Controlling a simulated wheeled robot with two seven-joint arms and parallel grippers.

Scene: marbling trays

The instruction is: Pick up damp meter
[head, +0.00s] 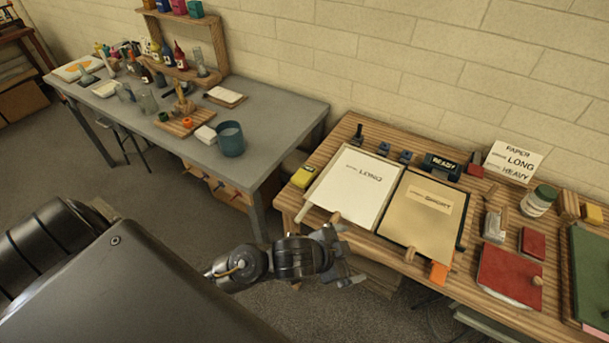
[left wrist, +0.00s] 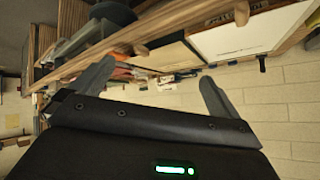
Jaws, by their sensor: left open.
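I cannot make out the meter in that view. My right gripper is not in view.
A tan board marked SHORT (head: 423,212) lies right of the white sheet. An orange piece (head: 439,273) sits at the near edge. A red pad (head: 511,275), a jar (head: 538,201) and signs stand farther right. A grey table (head: 285,104) with bottles stands left, across a gap.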

